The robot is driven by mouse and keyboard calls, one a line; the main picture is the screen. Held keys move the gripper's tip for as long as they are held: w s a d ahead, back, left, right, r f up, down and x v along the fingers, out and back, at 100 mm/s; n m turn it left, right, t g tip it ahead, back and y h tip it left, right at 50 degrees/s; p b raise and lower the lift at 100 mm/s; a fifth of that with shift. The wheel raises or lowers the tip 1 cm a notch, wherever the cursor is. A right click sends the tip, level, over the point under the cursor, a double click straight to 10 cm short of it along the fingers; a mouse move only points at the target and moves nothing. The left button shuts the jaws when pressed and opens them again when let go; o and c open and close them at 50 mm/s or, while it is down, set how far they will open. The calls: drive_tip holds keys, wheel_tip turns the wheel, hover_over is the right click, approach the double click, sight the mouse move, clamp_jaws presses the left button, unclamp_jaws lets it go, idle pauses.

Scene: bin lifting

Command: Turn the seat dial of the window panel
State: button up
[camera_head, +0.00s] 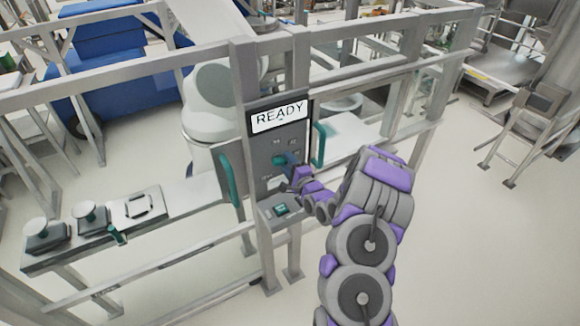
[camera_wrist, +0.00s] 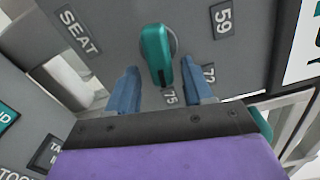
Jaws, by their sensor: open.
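The seat dial (camera_wrist: 157,55) is a teal knob on the grey window panel (camera_wrist: 110,30). In the wrist view it lies between the two blue fingers of my gripper (camera_wrist: 160,90), with gaps on both sides. The fingers are open and do not appear to touch it. The dial's narrow end points toward 75.
A "READY" sign (camera_head: 279,115) tops the panel. Teal handles flank it at left (camera_head: 230,180) and right (camera_head: 319,145). A small ledge with a green button (camera_head: 281,209) juts out below. Grey rails (camera_head: 120,75) run either side, and a bench (camera_head: 180,210) stands left.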

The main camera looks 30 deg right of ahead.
drive_tip(key=shift+s, duration=0.1)
drive_tip(key=s, duration=1.7)
drive_tip(key=shift+d+b, duration=0.35)
drive_tip(key=shift+b, duration=0.05)
drive_tip(key=shift+f, duration=0.1)
